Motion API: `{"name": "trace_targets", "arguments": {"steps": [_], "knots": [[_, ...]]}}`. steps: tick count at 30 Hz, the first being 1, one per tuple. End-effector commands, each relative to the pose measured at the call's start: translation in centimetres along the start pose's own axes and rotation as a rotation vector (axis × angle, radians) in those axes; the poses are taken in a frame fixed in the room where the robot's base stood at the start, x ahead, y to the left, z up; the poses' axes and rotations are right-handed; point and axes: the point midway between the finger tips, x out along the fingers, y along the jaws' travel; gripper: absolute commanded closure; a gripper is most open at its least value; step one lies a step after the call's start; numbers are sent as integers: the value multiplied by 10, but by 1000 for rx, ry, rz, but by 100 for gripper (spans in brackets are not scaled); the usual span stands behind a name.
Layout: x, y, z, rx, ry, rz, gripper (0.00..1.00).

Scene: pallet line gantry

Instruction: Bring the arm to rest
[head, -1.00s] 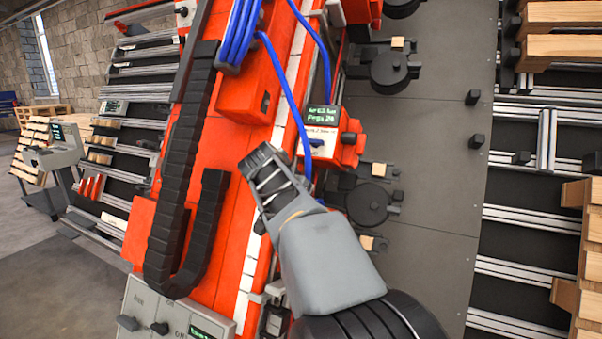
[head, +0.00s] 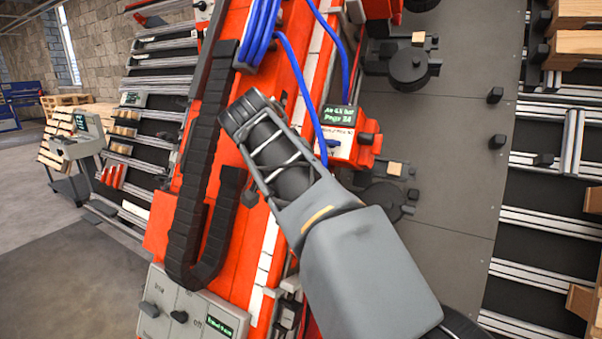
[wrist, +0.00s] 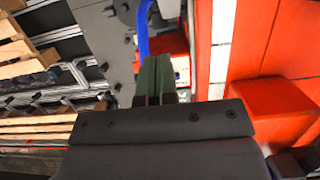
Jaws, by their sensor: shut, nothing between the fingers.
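My gripper (wrist: 154,72) shows in the wrist view as two dark green fingers side by side, shut with nothing between them. In the head view my grey arm reaches up and left from the lower right. Its dark end lies in front of the red gantry beam (head: 262,128); the fingertips cannot be made out there. In the wrist view red gantry surfaces (wrist: 285,105) fill the right side, and a blue hose (wrist: 143,30) passes just beyond the fingers. I cannot tell whether anything touches.
A red box with a green display (head: 352,135) sits right of my arm's end. A black cable chain (head: 200,150) runs along the beam, with blue hoses (head: 262,30) above. A control panel (head: 185,312) stands below. Open floor (head: 75,270) lies at the left.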

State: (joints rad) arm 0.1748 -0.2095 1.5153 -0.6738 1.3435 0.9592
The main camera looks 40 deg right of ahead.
Motion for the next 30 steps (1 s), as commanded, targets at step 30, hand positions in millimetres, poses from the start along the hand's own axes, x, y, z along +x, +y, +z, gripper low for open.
{"name": "trace_targets", "arguments": {"steps": [30], "knots": [[31,-30,68,-472,-136,-168,100]]}}
